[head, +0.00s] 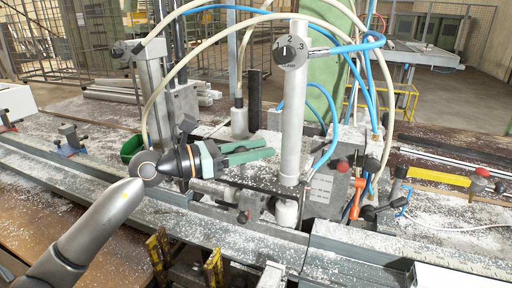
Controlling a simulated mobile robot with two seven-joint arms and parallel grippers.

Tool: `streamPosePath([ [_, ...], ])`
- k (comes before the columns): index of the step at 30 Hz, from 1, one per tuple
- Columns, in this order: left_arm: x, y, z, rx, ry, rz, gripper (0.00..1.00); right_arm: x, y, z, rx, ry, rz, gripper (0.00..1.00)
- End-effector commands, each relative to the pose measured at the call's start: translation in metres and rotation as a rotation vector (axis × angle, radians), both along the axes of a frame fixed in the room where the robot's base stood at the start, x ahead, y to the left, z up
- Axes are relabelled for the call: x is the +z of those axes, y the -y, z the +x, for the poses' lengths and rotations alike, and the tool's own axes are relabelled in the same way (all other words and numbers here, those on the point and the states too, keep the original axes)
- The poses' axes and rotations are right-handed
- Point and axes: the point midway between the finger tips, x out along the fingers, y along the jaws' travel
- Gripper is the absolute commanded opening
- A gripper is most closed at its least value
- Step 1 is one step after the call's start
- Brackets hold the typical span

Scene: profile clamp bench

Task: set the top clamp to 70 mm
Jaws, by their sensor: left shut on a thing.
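My left gripper (271,150), with green fingers, reaches in from the left at the middle of the head view. Its fingers lie nearly level and point at the pale upright post (292,120). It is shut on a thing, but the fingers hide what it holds. A round dial (290,52) marked 1, 2, 3 sits near the top of the post. Behind the fingers stands a grey cylindrical foot (239,123) under an upright rod. I cannot tell for sure which part is the top clamp, and no millimetre reading is legible. My right gripper is not in view.
Blue and white hoses loop around the post. A grey box (325,190) with red knobs stands right of it, beside an orange handle (356,198). Another column (152,95) stands at the left. White chips cover the bench and rails.

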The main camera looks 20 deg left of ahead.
Motion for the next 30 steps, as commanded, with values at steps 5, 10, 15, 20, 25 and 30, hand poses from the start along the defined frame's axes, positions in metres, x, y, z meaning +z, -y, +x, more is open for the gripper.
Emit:
streamPosePath([
  [5, 0.037, -0.003, 0.0, 0.008, 0.025, -0.008, 0.0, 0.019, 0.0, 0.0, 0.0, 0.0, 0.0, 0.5],
  [10, 0.036, -0.003, 0.0, 0.008, 0.027, -0.011, 0.0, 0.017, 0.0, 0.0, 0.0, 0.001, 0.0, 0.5],
  [15, 0.037, -0.003, 0.0, 0.009, 0.028, -0.012, 0.45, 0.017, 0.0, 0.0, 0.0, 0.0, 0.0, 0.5],
  [20, 0.034, -0.002, 0.0, 0.007, 0.022, -0.009, 0.63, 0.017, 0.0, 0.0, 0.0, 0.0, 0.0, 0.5],
  [25, 0.032, -0.002, 0.0, 0.006, 0.019, -0.007, 0.7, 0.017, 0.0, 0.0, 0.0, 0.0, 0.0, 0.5],
  [30, 0.031, -0.003, -0.001, 0.006, 0.017, -0.007, 0.7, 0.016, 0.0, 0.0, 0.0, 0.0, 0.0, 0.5],
])
